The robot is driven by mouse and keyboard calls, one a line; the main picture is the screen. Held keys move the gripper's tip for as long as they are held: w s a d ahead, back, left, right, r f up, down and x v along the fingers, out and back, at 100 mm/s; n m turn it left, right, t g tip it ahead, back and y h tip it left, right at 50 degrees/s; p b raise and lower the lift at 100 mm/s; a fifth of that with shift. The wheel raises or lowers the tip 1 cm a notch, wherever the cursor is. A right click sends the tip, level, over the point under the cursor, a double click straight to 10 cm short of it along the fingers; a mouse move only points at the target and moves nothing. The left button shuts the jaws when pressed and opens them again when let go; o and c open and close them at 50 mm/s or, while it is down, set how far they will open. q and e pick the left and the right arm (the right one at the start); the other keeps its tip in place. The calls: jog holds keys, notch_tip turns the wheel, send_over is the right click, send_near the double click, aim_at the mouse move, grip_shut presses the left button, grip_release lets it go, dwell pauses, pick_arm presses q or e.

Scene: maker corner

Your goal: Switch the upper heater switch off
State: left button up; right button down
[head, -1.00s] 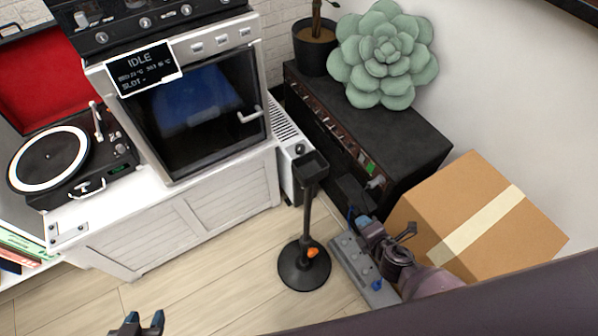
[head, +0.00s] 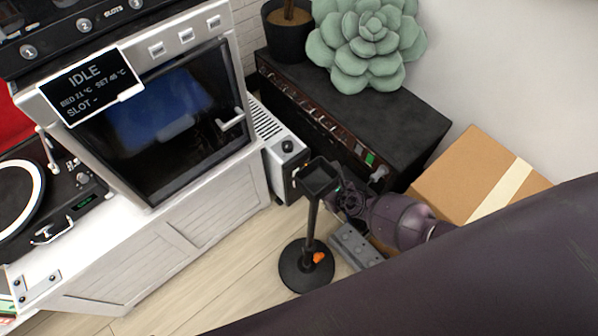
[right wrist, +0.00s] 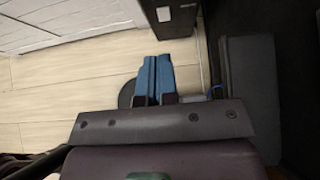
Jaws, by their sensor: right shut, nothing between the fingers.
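The white heater (head: 268,138) stands on the floor between the white cabinet and the black amplifier-like box. A black knob (head: 288,146) is on its top. Its narrow front end is partly hidden behind the black stand, and I cannot make out the upper switch or its position. My right gripper (head: 337,184) is just right of the stand's top, near the heater's front end. In the right wrist view its blue fingers (right wrist: 154,78) are together and empty, pointing toward a dark panel (right wrist: 173,18) that may be the heater's end. My left gripper is out of view.
The black stand (head: 312,215) with a round base is close to my right gripper. A grey power strip (head: 354,246) lies on the floor beside it. A cardboard box (head: 470,172) and the black box (head: 375,115) crowd the right.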

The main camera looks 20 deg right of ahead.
pick_arm(q)
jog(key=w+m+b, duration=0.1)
jog(key=b, duration=0.2)
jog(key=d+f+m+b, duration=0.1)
jog(key=b, duration=0.1)
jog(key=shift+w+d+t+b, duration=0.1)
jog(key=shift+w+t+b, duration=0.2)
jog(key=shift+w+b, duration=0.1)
pick_arm(e)
jog(key=w+r+x, duration=0.1)
jog(key=r+x, duration=0.1)
jog(key=x, duration=1)
jog(key=shift+w+a, duration=0.45)
jog(key=shift+w, duration=0.15)
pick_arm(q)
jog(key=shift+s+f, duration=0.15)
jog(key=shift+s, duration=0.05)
pick_arm(e)
jog(key=shift+f, duration=0.1)
